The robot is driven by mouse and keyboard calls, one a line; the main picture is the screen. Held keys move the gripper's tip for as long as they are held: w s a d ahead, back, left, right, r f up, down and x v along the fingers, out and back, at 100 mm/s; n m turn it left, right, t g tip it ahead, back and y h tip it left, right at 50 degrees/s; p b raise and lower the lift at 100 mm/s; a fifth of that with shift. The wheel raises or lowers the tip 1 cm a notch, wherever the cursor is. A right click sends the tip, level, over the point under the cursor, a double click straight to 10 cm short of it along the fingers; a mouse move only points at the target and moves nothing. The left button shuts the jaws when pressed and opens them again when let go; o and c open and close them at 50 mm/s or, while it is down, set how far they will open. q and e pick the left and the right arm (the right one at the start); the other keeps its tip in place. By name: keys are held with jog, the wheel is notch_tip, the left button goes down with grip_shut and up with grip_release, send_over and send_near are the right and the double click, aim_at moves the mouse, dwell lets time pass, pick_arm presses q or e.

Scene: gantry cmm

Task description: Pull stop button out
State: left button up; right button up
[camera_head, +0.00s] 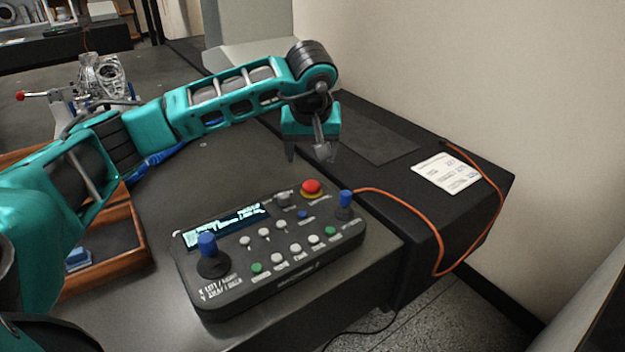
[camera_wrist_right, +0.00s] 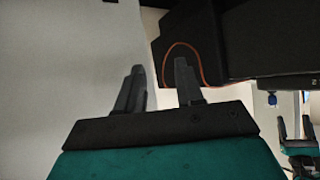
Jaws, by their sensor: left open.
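The red stop button (camera_head: 312,187) sits on a yellow ring at the top right of the dark control box (camera_head: 210,292). The box lies on the dark table top and also carries a lit display, two blue-capped joysticks and several small buttons. My left gripper (camera_head: 308,156) is open and empty, pointing down above and behind the stop button, apart from it. My right gripper shows only in the right wrist view (camera_wrist_right: 160,80). Its two fingers stand apart with nothing between them, and the stop button is not visible there.
An orange cable (camera_head: 436,226) runs from the box across a black ledge (camera_head: 475,200) bearing a white paper label (camera_head: 447,173). A wooden tray (camera_head: 128,258) lies left of the box, under my left arm. A metal part (camera_head: 102,78) stands at the back left. A wall rises at right.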

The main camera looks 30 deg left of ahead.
aim_at(311, 183)
pick_arm(q)
jog(key=b+x, duration=0.1)
jog(key=x, duration=0.9)
jog(key=shift+w+f+b, duration=0.1)
jog(key=shift+f+b, duration=0.2)
jog(key=shift+b, duration=0.1)
grip_shut()
